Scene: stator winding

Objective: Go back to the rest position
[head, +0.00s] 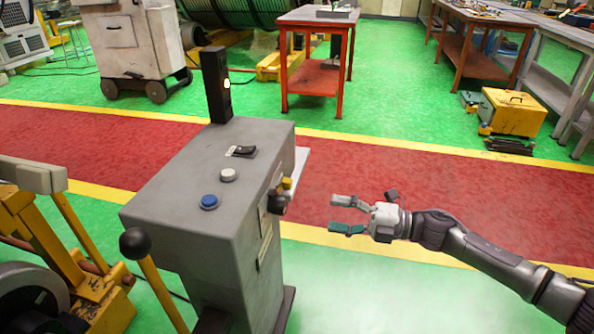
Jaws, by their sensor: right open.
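My right gripper (348,215) is open and empty in the head view, at the end of my right arm, which comes in from the lower right. Its fingers point left, toward the grey control box, with a clear gap between them and the box. My left gripper is not in view.
Yellow machinery (60,240) stands left. An orange table (314,22) stands behind. The red walkway (400,190) is clear.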

